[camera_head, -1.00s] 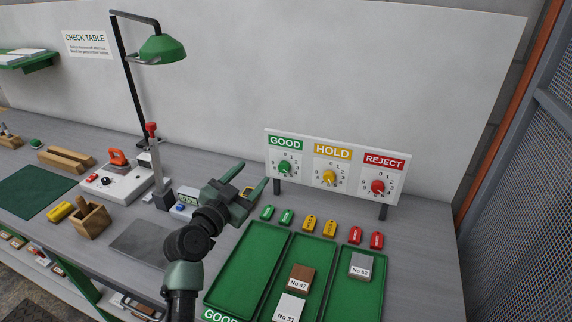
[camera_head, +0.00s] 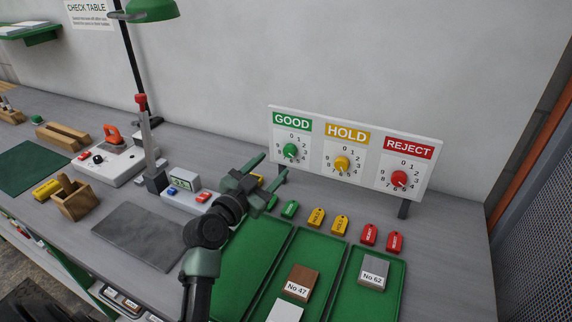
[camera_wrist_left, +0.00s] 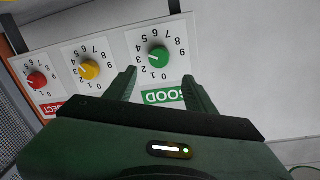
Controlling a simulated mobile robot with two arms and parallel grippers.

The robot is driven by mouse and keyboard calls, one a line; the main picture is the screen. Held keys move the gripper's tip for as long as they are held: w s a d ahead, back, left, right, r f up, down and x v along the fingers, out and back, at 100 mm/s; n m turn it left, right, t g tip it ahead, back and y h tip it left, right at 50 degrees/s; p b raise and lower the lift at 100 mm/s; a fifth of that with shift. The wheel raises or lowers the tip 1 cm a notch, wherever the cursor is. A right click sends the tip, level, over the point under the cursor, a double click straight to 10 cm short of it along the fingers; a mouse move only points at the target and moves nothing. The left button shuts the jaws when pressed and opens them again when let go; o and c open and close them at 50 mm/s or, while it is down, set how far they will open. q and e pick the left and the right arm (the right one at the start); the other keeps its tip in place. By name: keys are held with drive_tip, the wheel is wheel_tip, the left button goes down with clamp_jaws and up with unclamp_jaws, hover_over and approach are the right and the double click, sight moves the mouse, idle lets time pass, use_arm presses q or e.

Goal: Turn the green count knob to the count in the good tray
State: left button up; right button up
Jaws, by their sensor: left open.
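The green count knob (camera_head: 290,151) sits on the dial under the GOOD label on the white board. In the left wrist view the green knob (camera_wrist_left: 158,56) shows upside down, its white mark toward the low numbers; the exact number is unclear. My left gripper (camera_head: 273,167) is open and empty, just in front of the board's left end. In the wrist view its fingertips (camera_wrist_left: 159,76) frame the knob from either side, seemingly short of it. The good tray (camera_head: 248,262) looks empty where visible; my arm and the frame edge hide part. My right gripper is not in view.
The yellow HOLD knob (camera_head: 342,163) and red REJECT knob (camera_head: 399,179) sit to the right on the board. Tags, including a red tag (camera_head: 369,235), lie below. The hold tray (camera_head: 310,249) has blocks, and the reject tray (camera_head: 394,304) has one. A lamp (camera_head: 152,10) stands at left.

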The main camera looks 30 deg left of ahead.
sight(288, 153)
use_arm(q)
drive_tip(key=w, duration=0.2)
drive_tip(key=w+p, duration=0.1)
drive_tip(key=w, duration=0.1)
drive_tip(key=w+p, duration=0.1)
drive_tip(key=w, duration=0.1)
drive_tip(key=shift+w+d+f, duration=0.1)
drive_tip(key=shift+w+f, duration=0.2)
drive_tip(key=shift+w, duration=0.6)
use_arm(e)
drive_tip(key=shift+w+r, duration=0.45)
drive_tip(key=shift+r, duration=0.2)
use_arm(q)
drive_tip(key=shift+c, duration=0.3)
drive_tip(key=shift+f, duration=0.1)
clamp_jaws()
